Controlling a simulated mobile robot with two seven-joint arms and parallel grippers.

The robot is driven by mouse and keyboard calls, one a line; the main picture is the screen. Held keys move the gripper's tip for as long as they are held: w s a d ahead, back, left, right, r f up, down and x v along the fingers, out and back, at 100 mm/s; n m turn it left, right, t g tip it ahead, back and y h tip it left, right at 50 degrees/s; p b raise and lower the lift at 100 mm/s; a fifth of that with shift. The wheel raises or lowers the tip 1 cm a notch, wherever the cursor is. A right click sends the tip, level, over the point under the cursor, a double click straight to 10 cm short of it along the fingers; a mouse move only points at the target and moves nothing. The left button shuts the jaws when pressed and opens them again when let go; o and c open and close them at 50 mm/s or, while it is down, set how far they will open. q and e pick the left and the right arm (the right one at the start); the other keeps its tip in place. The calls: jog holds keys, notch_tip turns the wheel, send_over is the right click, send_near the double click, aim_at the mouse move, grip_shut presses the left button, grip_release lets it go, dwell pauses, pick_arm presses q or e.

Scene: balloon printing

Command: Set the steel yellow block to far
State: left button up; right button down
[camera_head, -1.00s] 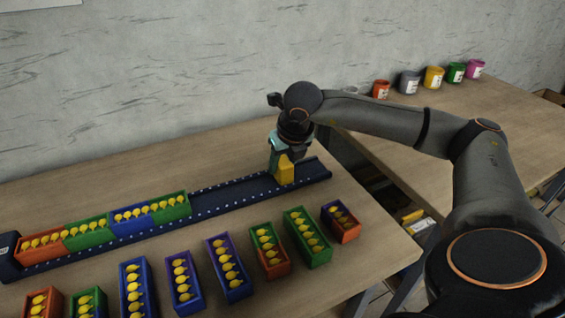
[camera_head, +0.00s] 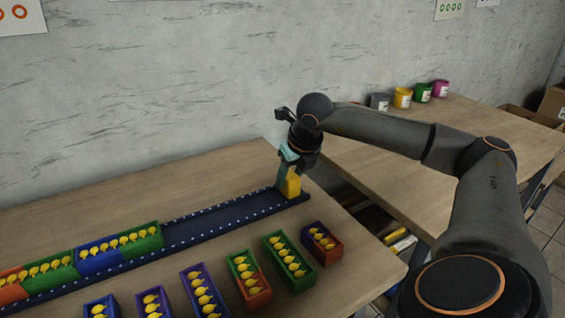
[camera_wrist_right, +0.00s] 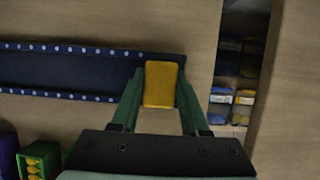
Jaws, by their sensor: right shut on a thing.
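The yellow block (camera_head: 292,186) is at the right end of the dark blue rail (camera_head: 215,223), which has rows of pale dots along its edges. My right gripper (camera_head: 286,178) is shut on the block from above. In the right wrist view the block (camera_wrist_right: 160,83) sits between the two green fingers, overlapping the end of the rail (camera_wrist_right: 70,70). I cannot tell whether the block rests on the rail or is held just above it. Several coloured boxes of yellow balloons, such as the green one (camera_head: 149,239), stand in a row on the rail's left part. My left gripper is out of view.
More boxes of balloons, including a purple one (camera_head: 322,243) and a green one (camera_head: 289,264), stand in front of the rail. A second table (camera_head: 440,160) with several coloured pots (camera_head: 402,97) is at the right, across a gap. The rail between boxes and block is empty.

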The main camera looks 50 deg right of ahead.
jog(key=shift+d+r, duration=0.1)
jog(key=shift+d, duration=0.15)
jog(key=c, duration=0.6)
grip_release()
jog(key=shift+d, duration=0.1)
jog(key=shift+o, duration=1)
jog(key=p+v, duration=0.1)
jog(key=v, duration=1.1)
jog(key=shift+r+p, duration=0.25)
jog(key=shift+p, duration=0.1)
jog(key=shift+s, duration=0.1)
